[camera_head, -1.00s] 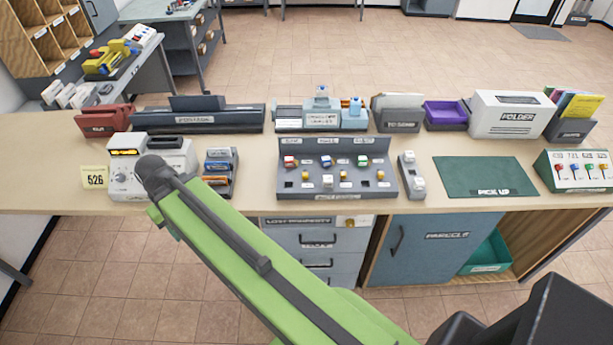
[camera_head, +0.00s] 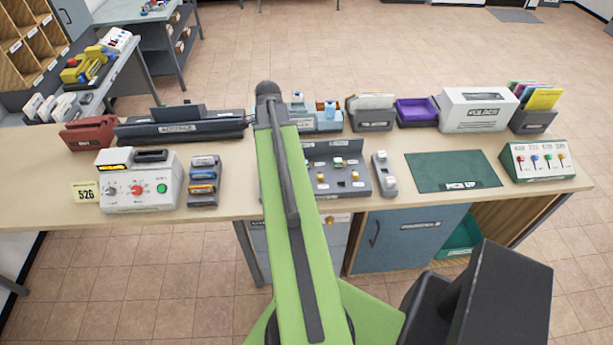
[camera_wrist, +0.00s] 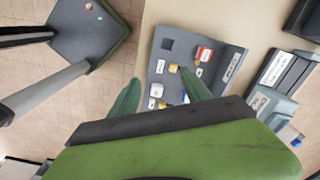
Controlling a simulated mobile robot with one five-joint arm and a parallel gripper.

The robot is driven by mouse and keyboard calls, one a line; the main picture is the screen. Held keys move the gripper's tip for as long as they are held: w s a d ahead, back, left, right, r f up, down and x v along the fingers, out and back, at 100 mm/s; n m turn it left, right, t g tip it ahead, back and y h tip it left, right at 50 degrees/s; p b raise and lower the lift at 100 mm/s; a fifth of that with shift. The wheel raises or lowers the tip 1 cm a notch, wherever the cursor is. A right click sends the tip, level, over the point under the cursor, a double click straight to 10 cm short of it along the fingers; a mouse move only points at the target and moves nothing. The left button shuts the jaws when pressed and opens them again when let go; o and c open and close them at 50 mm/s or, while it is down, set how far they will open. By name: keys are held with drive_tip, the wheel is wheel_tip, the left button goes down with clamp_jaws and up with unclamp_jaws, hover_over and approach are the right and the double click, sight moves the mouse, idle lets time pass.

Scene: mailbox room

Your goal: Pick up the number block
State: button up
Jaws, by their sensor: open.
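A grey sorting board (camera_head: 361,153) stands on the counter and holds several small coloured and white blocks. In the head view my green arm hides the board's left part and the gripper itself is not visible.
A narrow grey holder with white blocks (camera_head: 384,174) stands right of the board. A green pick-up mat (camera_head: 455,171) lies right. Bins and a folder box (camera_head: 478,110) line the back.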

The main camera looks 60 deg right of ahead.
drive_tip(key=s+d+r+m+p, duration=0.1)
drive_tip(key=s+d+r+m, duration=0.1)
drive_tip(key=s+d+m, duration=0.45)
drive_tip(key=shift+n, duration=0.65)
drive_tip(key=f+b, duration=0.6)
drive_tip(key=s+f+b, duration=0.1)
drive_tip(key=f+b, duration=1)
drive_tip(key=shift+s+d+f+b, duration=0.15)
drive_tip(key=shift+d+f+b, duration=0.15)
drive_tip(key=shift+d+b, duration=0.05)
drive_tip(key=shift+r, duration=0.15)
clamp_jaws()
